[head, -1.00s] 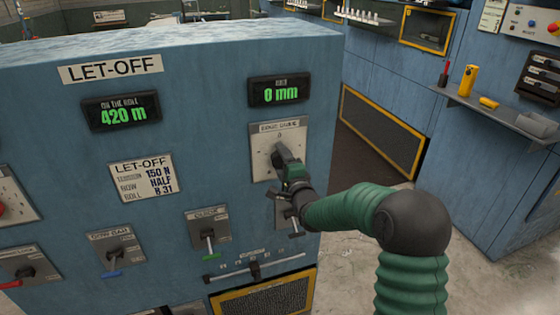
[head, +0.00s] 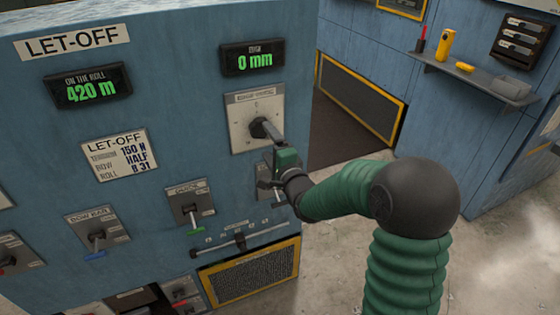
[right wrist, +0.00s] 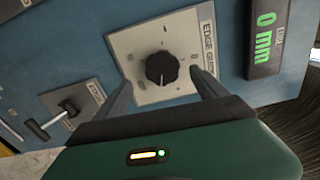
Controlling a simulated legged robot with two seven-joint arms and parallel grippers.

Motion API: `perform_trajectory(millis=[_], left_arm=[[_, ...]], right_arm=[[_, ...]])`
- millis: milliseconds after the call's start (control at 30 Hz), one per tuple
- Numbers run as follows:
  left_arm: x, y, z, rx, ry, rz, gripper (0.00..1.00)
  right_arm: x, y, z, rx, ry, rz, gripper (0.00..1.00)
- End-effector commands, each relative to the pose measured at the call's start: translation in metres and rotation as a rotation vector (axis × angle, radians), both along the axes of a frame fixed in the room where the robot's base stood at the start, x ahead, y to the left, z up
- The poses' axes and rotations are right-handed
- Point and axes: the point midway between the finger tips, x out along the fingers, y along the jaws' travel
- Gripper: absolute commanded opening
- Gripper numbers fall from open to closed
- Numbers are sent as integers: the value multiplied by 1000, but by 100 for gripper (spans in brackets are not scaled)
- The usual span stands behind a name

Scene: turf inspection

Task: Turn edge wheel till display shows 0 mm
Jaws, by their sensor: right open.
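The edge wheel is a black knob (right wrist: 162,68) on a pale square plate labelled for the edge guide. In the head view the knob (head: 259,128) is on the blue panel below the edge display (head: 253,58). That display reads 0 mm in green, and it also shows in the right wrist view (right wrist: 267,36). My right gripper (right wrist: 160,85) is open, its two dark fingers apart on either side of the knob's plate. In the head view my right gripper (head: 275,142) is just below and right of the knob. I see no contact with the knob. My left gripper is not in view.
The blue LET-OFF panel (head: 160,190) also carries a 420 m display (head: 88,87), several levers and a slider (head: 239,241). A grey shelf (head: 470,78) with yellow items is at the upper right. Concrete floor lies open right of the panel.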

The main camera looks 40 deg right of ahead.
Motion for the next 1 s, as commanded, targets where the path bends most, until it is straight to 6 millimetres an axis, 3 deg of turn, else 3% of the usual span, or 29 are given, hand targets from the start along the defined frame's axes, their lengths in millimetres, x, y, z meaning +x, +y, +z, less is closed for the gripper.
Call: perform_trajectory(millis=[200,400,900,1000], left_arm=[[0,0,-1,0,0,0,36],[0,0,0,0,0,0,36],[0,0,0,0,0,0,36],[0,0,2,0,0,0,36]], right_arm=[[-60,13,-1,-1,3,-2,82],[-88,20,-2,1,3,-1,82],[-91,21,-2,-1,8,-1,82],[-88,31,-17,-72,100,15,82]])
